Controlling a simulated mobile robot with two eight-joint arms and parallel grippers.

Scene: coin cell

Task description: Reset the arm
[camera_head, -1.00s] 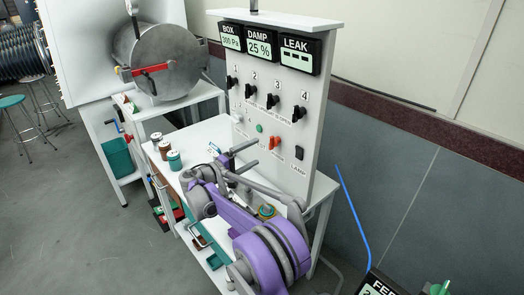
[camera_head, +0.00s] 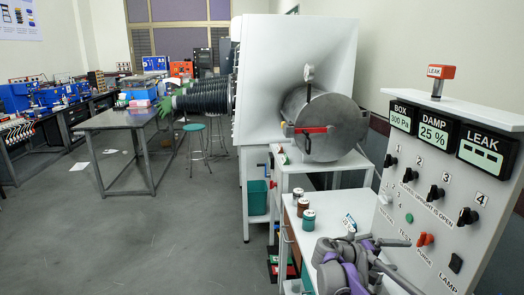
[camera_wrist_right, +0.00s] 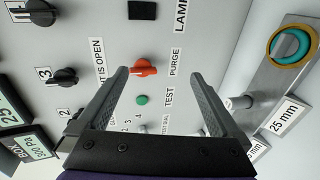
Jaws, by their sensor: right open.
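My right gripper (camera_head: 408,262) is at the bottom right of the head view, in front of the white control panel (camera_head: 425,215). In the right wrist view its two fingers (camera_wrist_right: 158,76) are apart with nothing between them. Beyond them are the orange PURGE switch (camera_wrist_right: 143,68) and the green TEST button (camera_wrist_right: 142,100); I cannot tell the exact gap to the panel. The purple right arm (camera_head: 350,280) is cut off by the frame's lower edge. My left gripper is not in view.
Several small jars (camera_head: 309,220) stand on the white table beside the right arm. A metal drum (camera_head: 325,122) with a red handle is behind. A 25 mm-labelled fixture (camera_wrist_right: 290,48) is beside the gripper. Open floor (camera_head: 170,245) lies left.

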